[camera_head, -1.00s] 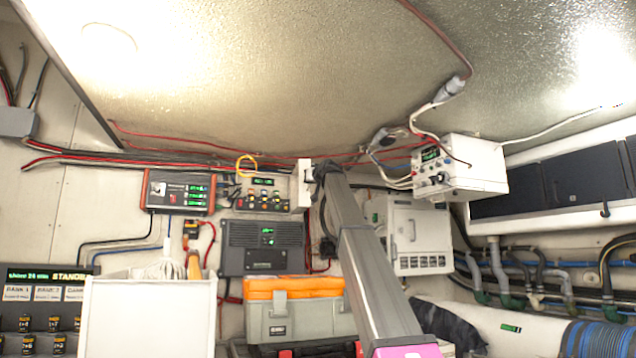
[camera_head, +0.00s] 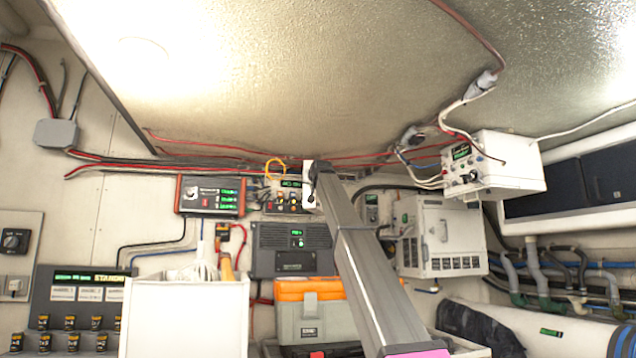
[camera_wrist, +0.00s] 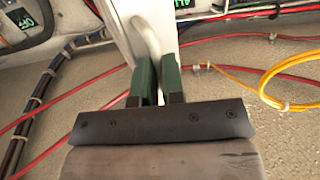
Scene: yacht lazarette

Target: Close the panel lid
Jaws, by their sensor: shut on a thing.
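The panel (camera_head: 287,198) with a green display and several knobs is on the back wall in the head view. Its white lid (camera_head: 308,182) stands open at the panel's right side, seen almost edge-on, and hides part of the panel. In the wrist view the lid (camera_wrist: 150,28) is a pale upright plate at top centre. My gripper (camera_wrist: 158,78) has dark green fingers closed on the lid's near edge. In the head view the fingers are too small and covered to make out, at the far end of my arm.
A white box with a display (camera_head: 492,163) hangs to the right. A red-framed unit (camera_head: 210,195) is left of the panel. Red cables and a yellow cable loop (camera_wrist: 285,82) run close to my gripper. An orange-topped toolbox (camera_head: 308,312) and white bin (camera_head: 185,315) stand below.

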